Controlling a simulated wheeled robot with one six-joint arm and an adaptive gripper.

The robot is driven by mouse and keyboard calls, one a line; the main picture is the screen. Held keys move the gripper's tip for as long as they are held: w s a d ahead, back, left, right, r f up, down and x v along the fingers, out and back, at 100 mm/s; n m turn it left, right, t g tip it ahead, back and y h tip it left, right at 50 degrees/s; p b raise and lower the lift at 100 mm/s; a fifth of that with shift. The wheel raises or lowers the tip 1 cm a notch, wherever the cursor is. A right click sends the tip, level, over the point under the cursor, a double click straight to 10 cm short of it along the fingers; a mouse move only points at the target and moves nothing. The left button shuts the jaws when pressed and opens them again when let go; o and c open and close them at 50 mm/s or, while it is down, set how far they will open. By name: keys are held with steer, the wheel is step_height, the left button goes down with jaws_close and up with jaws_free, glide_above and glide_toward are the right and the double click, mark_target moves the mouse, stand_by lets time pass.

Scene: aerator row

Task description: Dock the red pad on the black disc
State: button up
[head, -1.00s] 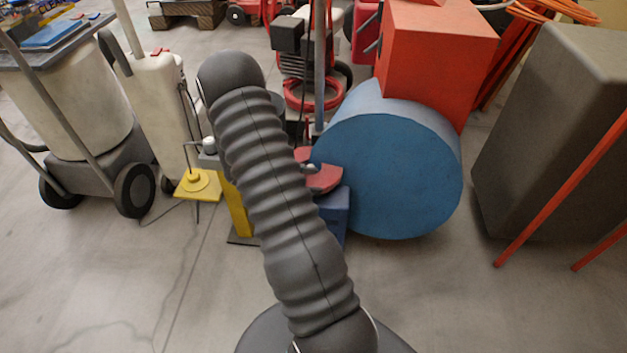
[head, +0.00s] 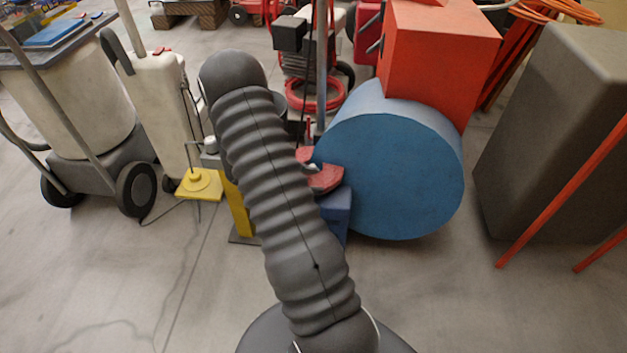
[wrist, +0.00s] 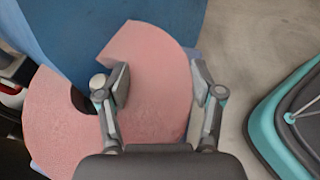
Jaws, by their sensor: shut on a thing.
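The red pad (wrist: 150,78) is a pinkish-red, flat piece with a curved notch. In the wrist view it lies between the two fingers of my gripper (wrist: 160,85), which is shut on it. In the head view the pad (head: 326,179) shows beside my arm, over a small blue block (head: 337,217). I cannot tell whether it touches the block. My gripper is mostly hidden behind my arm in the head view. I cannot pick out the black disc with certainty; a dark rounded edge (head: 281,101) shows partly behind my arm.
A big blue drum (head: 395,180) with a red box (head: 440,60) on top stands right of the pad. A yellow stand (head: 199,184) and a white-tanked cart (head: 70,110) are on the left. A grey cabinet (head: 550,130) stands far right. Front floor is clear.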

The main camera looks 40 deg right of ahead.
steer(key=shift+f, duration=0.35)
steer(key=o, duration=1.4)
steer(key=p+v, duration=0.2)
steer(key=v, duration=0.9)
stand_by(0.3)
